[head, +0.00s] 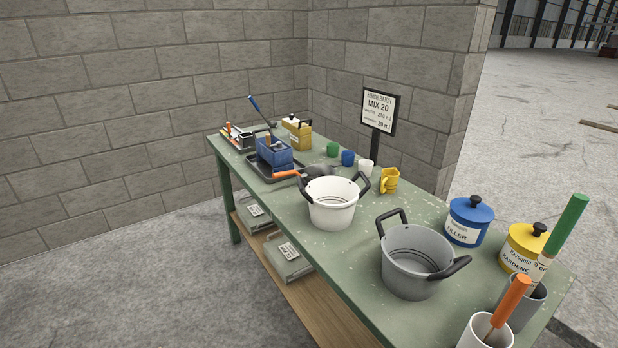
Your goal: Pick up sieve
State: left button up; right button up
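What looks like the sieve (318,171) lies on the green table in the head view, just behind the white pot. It has a dark round bowl and an orange handle (286,174) pointing left. The white pot hides part of its near side, and its mesh is too small to make out. Neither of my grippers is in view.
The green table (350,236) also bears a white pot (331,207), a grey pot (412,272), a blue box (274,153) on a dark tray, small cups, and lidded blue (467,226) and yellow (521,250) tins. A sign (380,105) stands at the back edge. Block walls rise behind.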

aim_at(311, 172)
jog(key=u, duration=1.7)
jog(key=i, duration=1)
jog(key=z, duration=2.05)
